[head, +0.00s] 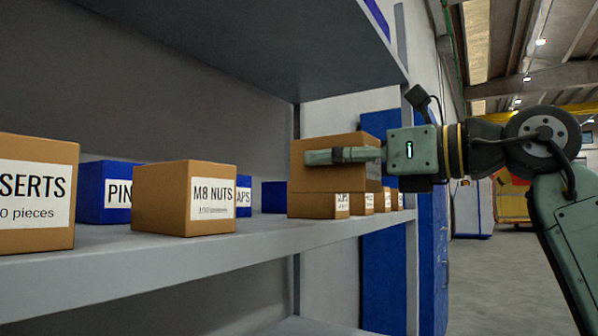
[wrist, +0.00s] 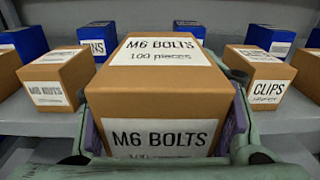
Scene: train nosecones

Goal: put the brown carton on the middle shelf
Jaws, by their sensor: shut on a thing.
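The brown carton (head: 325,146) is held by my gripper at the shelf. In the wrist view the carton (wrist: 165,85) bears white labels reading M6 BOLTS on its top and near face. My gripper (head: 345,155) is shut on it, with a finger along each side in the wrist view (wrist: 165,140). The grey middle shelf (head: 220,258) carries other boxes. In the wrist view the carton is between the M8 NUTS box and the CLIPS box. In the head view its base appears above the shelf surface; I cannot tell whether it touches anything.
A brown M8 NUTS box (head: 185,200) and a brown INSERTS box (head: 35,195) stand left on the shelf. Blue boxes (head: 100,190) stand behind. A brown CLIPS box (wrist: 262,75) is at right in the wrist view. Another shelf (head: 250,35) hangs overhead.

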